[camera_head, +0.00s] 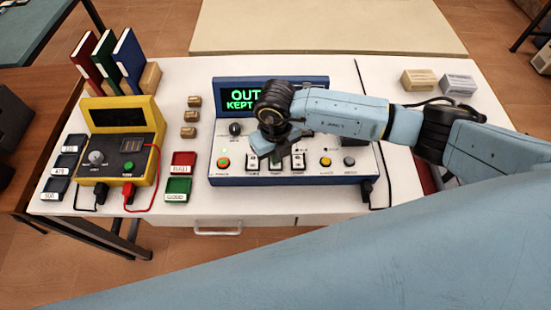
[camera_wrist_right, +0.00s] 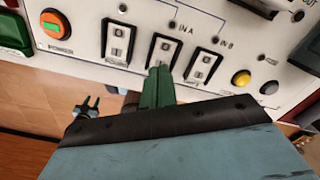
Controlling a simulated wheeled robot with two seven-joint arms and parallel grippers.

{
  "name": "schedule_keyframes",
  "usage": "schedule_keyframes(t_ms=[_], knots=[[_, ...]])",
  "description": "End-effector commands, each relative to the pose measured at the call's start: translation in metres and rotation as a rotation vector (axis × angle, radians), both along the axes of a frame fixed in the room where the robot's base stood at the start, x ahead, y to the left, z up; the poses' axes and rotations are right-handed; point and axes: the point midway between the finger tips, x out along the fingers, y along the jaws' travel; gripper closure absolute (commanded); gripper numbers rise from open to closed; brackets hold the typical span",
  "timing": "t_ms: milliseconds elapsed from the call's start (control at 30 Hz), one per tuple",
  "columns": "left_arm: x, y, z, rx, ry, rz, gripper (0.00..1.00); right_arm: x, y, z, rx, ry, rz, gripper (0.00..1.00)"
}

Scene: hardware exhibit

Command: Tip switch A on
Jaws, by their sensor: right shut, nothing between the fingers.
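The blue console (camera_head: 225,172) stands on the white table, with a row of rocker switches on its white panel. In the right wrist view three switches show: a left one (camera_wrist_right: 117,42), a middle one (camera_wrist_right: 165,50) and a right one (camera_wrist_right: 204,62). A lamp marked IN A (camera_wrist_right: 172,24) is above the middle switch; IN B is above the right one. My right gripper (camera_wrist_right: 158,72) is shut and empty, its green fingertips at the lower end of the middle switch; contact cannot be told. It also shows over the console (camera_head: 274,155). My left gripper is not in view.
An orange power button (camera_wrist_right: 54,24) is left of the switches, and yellow (camera_wrist_right: 241,78) and grey buttons are right. The green-lit display (camera_head: 243,97) is partly hidden by my arm. A yellow meter (camera_head: 150,115), red and green trays and small blocks stand to the left.

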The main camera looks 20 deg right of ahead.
Motion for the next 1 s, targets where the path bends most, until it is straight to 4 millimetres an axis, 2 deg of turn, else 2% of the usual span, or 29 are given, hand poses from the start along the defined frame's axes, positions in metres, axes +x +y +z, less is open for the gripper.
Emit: schedule_keyframes(t_ms=[1000], knots=[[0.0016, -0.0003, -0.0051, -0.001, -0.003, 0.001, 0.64, 0.0, 0.0001, -0.0064, 0.0, 0.0, 0.0, 1.0]])
